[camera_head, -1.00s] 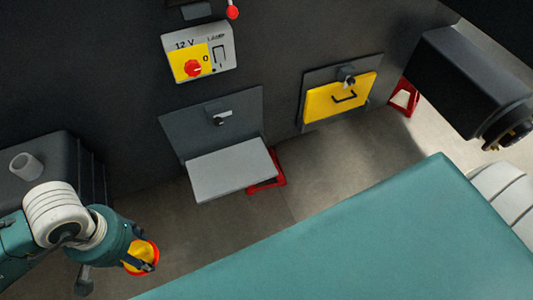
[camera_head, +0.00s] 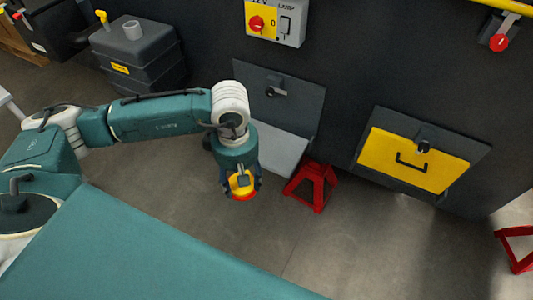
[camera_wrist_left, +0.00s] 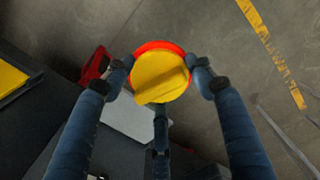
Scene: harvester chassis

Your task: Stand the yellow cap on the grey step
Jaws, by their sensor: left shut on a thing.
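The yellow cap (camera_head: 240,185) has a red rim. My left gripper (camera_head: 241,190) is shut on it and holds it in the air. The left wrist view also shows the cap (camera_wrist_left: 160,78) between the fingers of my left gripper (camera_wrist_left: 161,70), with its round yellow side facing the camera. The grey step (camera_head: 284,150) is a flat light plate under a dark panel on the chassis wall. The gripper and cap appear in front of its left end, which my arm partly hides. In the left wrist view the step (camera_wrist_left: 124,122) shows below the cap, partly behind a finger.
A red stand (camera_head: 313,184) is just right of the step. A yellow hatch (camera_head: 415,160) with a black handle is farther right. A switch box (camera_head: 275,22) is above. A dark tank (camera_head: 138,58) stands back left.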

